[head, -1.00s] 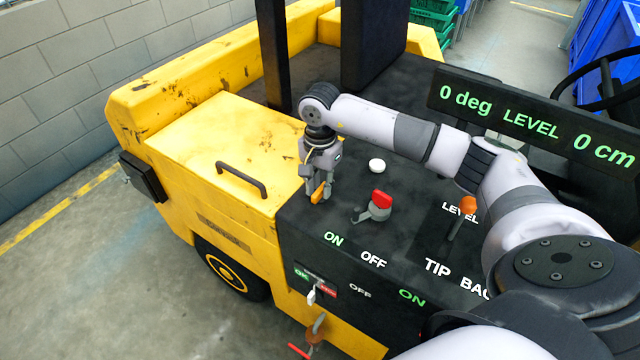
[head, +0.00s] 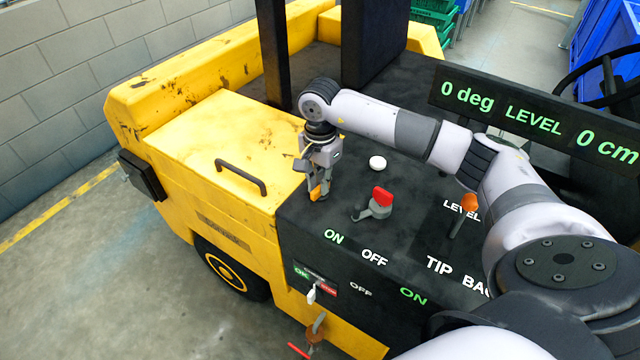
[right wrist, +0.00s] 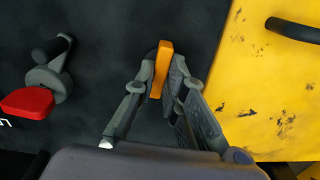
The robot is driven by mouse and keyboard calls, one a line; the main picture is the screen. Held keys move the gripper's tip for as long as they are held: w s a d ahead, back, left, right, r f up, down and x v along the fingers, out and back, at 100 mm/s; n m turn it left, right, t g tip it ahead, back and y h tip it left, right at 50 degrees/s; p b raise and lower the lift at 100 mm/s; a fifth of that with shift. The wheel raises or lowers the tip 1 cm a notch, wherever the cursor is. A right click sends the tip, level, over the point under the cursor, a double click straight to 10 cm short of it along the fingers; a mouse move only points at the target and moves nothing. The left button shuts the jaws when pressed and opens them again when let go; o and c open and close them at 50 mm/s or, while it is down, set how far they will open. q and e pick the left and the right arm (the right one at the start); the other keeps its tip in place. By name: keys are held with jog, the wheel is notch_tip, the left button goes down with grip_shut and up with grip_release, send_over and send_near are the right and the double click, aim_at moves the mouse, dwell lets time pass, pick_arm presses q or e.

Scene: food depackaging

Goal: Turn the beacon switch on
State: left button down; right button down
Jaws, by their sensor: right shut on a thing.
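A small orange switch handle (right wrist: 162,68) stands on the black panel by the edge of the yellow cover. Which switch it is cannot be read, as no label shows on it. My right gripper (right wrist: 160,75) is shut on it, with a finger on each side. My left gripper is not in view.
A red-handled lever (head: 381,199) stands just right of the gripper, with a white knob (head: 377,163) behind it. An orange-knobbed lever (head: 468,204) is further right. A black bar handle (head: 241,178) rises from the yellow cover. The display (head: 520,122) reads 0 deg, LEVEL, 0 cm.

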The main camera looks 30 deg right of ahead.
jog(key=m+b, duration=0.2)
jog(key=shift+f+m, duration=0.1)
jog(key=shift+m, duration=0.2)
jog(key=m+b, duration=0.1)
jog(key=m, duration=0.1)
jog(key=shift+m, duration=0.4)
jog(key=shift+m+b, duration=0.75)
jog(key=shift+m, duration=0.45)
jog(key=shift+m+b, duration=0.45)
jog(key=shift+m, duration=0.85)
jog(key=shift+d+r+m, duration=0.1)
jog(key=shift+r+m, duration=0.1)
jog(key=shift+m, duration=0.1)
jog(key=c, duration=1.6)
grip_release()
jog(key=shift+c, duration=0.2)
notch_tip(320, 180, up, 12)
